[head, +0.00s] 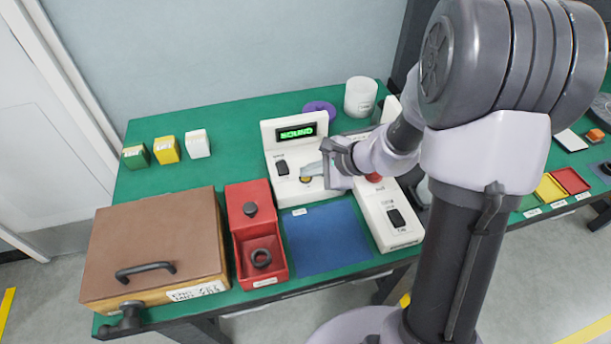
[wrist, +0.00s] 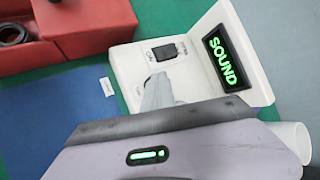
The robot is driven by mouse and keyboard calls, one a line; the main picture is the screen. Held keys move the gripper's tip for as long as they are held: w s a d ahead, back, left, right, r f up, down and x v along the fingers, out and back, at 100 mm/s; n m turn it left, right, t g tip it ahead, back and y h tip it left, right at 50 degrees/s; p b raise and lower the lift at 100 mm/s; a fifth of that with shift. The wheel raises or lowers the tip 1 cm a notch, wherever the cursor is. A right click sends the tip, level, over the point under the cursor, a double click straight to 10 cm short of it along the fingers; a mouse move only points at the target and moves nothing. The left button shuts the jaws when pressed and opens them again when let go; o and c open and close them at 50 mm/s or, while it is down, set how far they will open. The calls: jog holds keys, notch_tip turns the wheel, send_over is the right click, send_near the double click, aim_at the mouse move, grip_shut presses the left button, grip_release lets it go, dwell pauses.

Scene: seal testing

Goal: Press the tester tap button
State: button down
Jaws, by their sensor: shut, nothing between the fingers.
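The white tester (head: 287,189) stands on the green table, with a lit green display (head: 296,132) reading SOUND. The display also shows in the wrist view (wrist: 224,60). A black rocker switch (head: 282,168) is on its sloped face, seen in the wrist view (wrist: 165,51) too.
A second white unit (head: 390,215) with a black switch stands to the right. A blue mat (head: 325,240) lies in front. A red box (head: 244,257) holding a black ring and a brown case (head: 155,240) are at the left. A white cylinder (head: 360,97) stands behind.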

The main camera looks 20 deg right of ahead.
aim_at(309, 179)
jog(key=shift+r+p, duration=0.55)
jog(key=shift+r, duration=0.2)
notch_tip(309, 179, up, 5)
jog(key=p, duration=0.3)
jog(key=shift+r+p, duration=0.1)
jog(key=shift+p, duration=0.3)
